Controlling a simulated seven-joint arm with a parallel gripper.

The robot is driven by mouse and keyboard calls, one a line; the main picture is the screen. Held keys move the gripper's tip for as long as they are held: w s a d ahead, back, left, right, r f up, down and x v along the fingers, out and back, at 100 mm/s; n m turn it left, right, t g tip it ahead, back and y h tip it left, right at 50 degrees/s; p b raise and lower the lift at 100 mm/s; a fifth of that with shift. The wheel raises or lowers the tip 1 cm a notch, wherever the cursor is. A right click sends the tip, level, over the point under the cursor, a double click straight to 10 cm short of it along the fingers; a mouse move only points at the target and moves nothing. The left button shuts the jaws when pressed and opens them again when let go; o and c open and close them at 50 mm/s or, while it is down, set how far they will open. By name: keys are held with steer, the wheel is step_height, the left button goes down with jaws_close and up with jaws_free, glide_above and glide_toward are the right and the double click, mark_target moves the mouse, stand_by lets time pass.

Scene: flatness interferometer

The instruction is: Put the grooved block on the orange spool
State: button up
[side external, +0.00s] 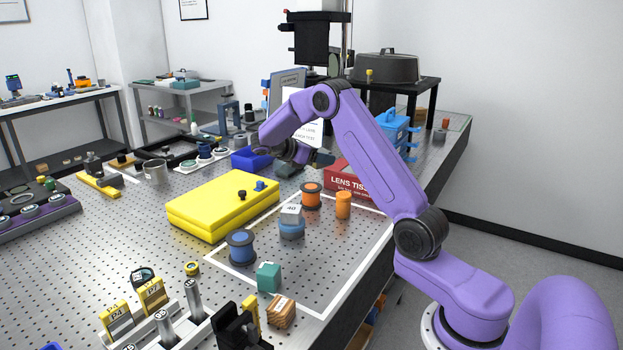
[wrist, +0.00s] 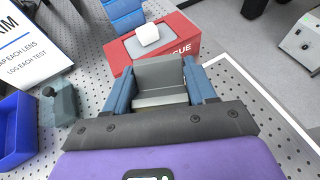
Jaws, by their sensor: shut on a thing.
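My gripper (wrist: 163,85) is shut on the grooved block (wrist: 160,75), a grey block with a step or channel across it, held between the two blue fingers in the wrist view. The orange spool (side external: 311,196) stands upright on the table in the side view, with dark flanges, below and a little left of my gripper. The spool is not visible in the wrist view.
An orange cylinder (side external: 343,205) stands right of the spool. A blue round piece (side external: 291,229) with a white numbered block (side external: 291,212) on it is in front. A yellow case (side external: 222,206) lies left. The red tissue box (side external: 347,178) and a blue bin (side external: 252,159) are behind.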

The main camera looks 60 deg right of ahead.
glide_above(312, 186)
step_height(312, 186, down, 6)
steer(key=shift+a, duration=0.15)
steer(key=shift+f, duration=1.55)
steer(key=shift+f, duration=0.1)
steer(key=o, duration=1.2)
steer(key=shift+o, duration=0.2)
